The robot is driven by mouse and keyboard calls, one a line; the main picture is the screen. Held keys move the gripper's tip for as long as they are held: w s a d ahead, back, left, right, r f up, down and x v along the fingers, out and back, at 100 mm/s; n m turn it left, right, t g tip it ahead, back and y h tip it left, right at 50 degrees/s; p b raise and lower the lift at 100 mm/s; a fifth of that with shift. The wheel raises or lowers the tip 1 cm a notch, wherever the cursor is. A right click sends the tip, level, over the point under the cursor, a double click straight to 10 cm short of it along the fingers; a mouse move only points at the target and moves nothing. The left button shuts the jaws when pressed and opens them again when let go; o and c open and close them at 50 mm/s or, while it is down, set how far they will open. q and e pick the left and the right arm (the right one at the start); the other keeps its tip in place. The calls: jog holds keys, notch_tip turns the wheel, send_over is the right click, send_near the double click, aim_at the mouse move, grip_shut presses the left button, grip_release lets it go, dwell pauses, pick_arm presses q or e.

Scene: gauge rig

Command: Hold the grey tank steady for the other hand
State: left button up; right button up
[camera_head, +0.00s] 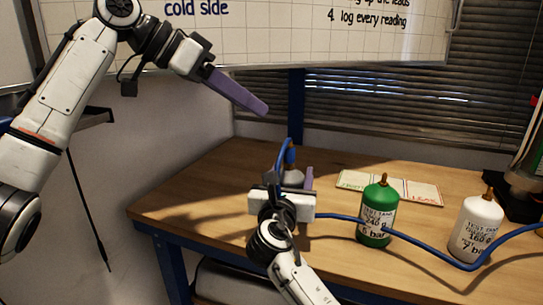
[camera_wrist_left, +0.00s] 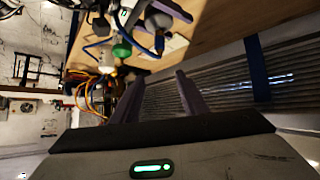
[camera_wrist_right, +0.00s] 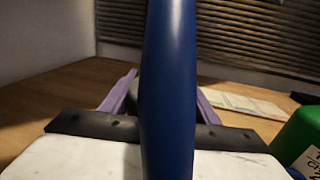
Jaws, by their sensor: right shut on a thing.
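The grey tank (camera_head: 293,177) stands on the table at the centre of the head view, mostly hidden behind my right gripper. It also shows in the left wrist view (camera_wrist_left: 157,20). My right gripper (camera_head: 292,184) is shut on it, with purple fingers on either side. In the right wrist view a blue hose (camera_wrist_right: 168,80) crosses in front and hides the tank. A blue fitting (camera_head: 290,156) shows at the tank's top; I cannot tell how it is joined. My left gripper (camera_head: 240,93) is raised in the air, up and left of the tank. Its fingers are apart and empty in the left wrist view (camera_wrist_left: 158,92).
A green tank (camera_head: 376,215) and a white tank (camera_head: 475,230) stand to the right, with the blue hose passing in front of them. A marked card (camera_head: 390,187) lies behind. The table's left part (camera_head: 190,195) is clear. A whiteboard (camera_head: 280,30) hangs behind.

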pick_arm(q)
jog(key=n, duration=0.2)
jog(key=n+t+h, duration=0.3)
jog(key=n+h, duration=0.2)
jog(key=n, duration=2.8)
send_near(289, 156)
jog(key=w+d, duration=0.2)
jog(key=x, duration=1.2)
jog(key=shift+f, duration=0.35)
jog(key=shift+a, duration=0.1)
jog(key=shift+c, duration=0.2)
grip_shut()
